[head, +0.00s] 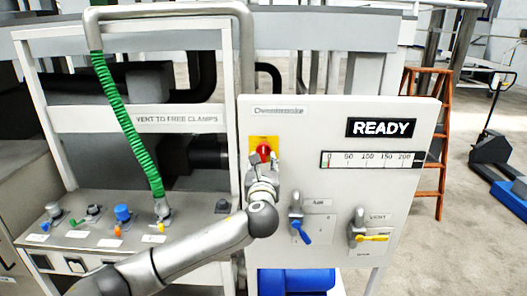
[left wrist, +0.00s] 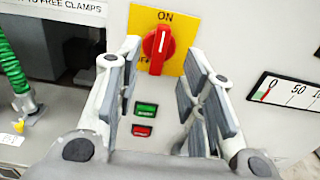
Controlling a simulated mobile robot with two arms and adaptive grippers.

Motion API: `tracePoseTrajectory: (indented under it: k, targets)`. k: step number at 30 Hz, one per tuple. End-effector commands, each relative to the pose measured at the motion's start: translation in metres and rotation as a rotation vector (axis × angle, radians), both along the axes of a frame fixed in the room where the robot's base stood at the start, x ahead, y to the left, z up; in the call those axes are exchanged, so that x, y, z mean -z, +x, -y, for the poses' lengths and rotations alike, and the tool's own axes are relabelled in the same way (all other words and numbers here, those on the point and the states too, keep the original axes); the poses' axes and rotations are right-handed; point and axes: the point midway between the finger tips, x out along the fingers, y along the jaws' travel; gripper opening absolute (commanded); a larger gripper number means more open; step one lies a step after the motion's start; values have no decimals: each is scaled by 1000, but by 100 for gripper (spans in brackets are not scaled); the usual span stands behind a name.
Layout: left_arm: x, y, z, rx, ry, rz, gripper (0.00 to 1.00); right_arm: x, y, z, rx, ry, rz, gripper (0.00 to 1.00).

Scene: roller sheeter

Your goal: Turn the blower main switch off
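The red rotary switch (head: 264,149) sits on a yellow plate on the white control panel, below a small printed label. In the left wrist view the red knob (left wrist: 158,43) shows on its yellow plate (left wrist: 150,17), with "ON" printed above it. The knob's grip bar stands nearly upright, pointing towards "ON". My left gripper (head: 262,168) is just in front of and below the knob. In the left wrist view its fingers (left wrist: 163,66) are spread apart, one on each side of the knob's lower part, with nothing held between them. My right gripper is out of view.
Green (left wrist: 146,109) and red (left wrist: 142,130) buttons lie below the knob. The panel also has a READY display (head: 381,127), a scale gauge (head: 368,160), a blue handle (head: 301,232) and a yellow handle (head: 372,239). A green hose (head: 125,125) hangs at the left.

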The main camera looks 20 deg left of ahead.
Motion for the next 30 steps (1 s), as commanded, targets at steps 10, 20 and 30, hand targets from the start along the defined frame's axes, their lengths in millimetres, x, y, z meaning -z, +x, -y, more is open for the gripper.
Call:
tracePoseTrajectory:
  k: [10, 20, 30]
  targets:
    - [-2, 44, -12, -1, -1, 0, 37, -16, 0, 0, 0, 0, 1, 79]
    - [1, 56, -16, 0, -1, -1, 37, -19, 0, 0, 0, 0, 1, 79]
    - [1, 56, -16, 0, -2, 0, 20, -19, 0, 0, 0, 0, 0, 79]
